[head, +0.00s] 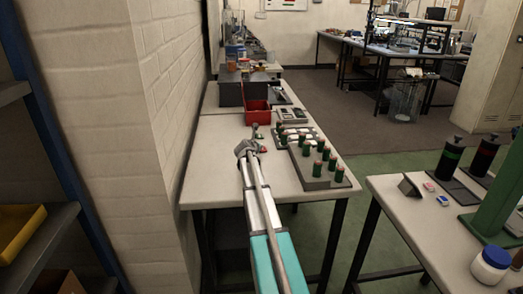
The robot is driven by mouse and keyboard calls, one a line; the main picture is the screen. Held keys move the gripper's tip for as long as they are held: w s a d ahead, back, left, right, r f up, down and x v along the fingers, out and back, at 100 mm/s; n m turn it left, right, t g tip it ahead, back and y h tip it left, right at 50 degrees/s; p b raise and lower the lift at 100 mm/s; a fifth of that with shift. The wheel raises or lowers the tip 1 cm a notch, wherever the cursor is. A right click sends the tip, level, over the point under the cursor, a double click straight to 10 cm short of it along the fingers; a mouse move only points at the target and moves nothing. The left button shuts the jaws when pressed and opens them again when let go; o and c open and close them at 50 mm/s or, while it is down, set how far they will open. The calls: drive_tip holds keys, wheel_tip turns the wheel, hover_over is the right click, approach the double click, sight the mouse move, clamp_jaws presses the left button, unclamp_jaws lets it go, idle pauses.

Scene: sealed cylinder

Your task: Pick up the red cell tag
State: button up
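My arm reaches out over the long left table, and my gripper (259,138) is at its far end, low above the tabletop. The gripper is small here, and I cannot tell whether its fingers are open or shut. A small red piece (263,149) shows right beside the fingers; I cannot tell whether it is a tag or whether the gripper touches it. On the right table, a small red-and-white piece (429,186) lies flat, well away from my gripper. A blue-and-white piece (443,200) lies next to it. I cannot read any marking.
A dark rack (315,183) with several green cylinders stands right of my gripper. A tray (300,130) of small pieces is behind it. A red bin (257,112) stands farther back. A brick wall (165,75) borders the table's left side. Black cylinders (449,158) stand on the right table (400,215).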

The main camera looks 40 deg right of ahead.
clamp_jaws()
drive_tip(key=shift+r, duration=0.2)
wheel_tip(320, 180, up, 2)
drive_tip(key=p, duration=0.2)
drive_tip(key=shift+r+p, duration=0.1)
drive_tip(key=shift+p, duration=0.25)
drive_tip(key=s+d+r+p, duration=0.1)
drive_tip(key=d+r+p, duration=0.2)
drive_tip(key=d, duration=0.1)
drive_tip(key=s+d+r+p, duration=0.2)
drive_tip(key=d+r+p, duration=0.1)
drive_tip(key=s+d+r+p, duration=0.2)
drive_tip(key=d+r+p, duration=0.2)
drive_tip(key=shift+s+d, duration=0.25)
drive_tip(key=shift+d, duration=0.05)
drive_tip(key=shift+s+d+r, duration=0.2)
drive_tip(key=shift+s+d, duration=0.1)
drive_tip(key=shift+d, duration=0.25)
drive_tip(key=shift+r+p, duration=0.15)
drive_tip(key=shift+p, duration=0.15)
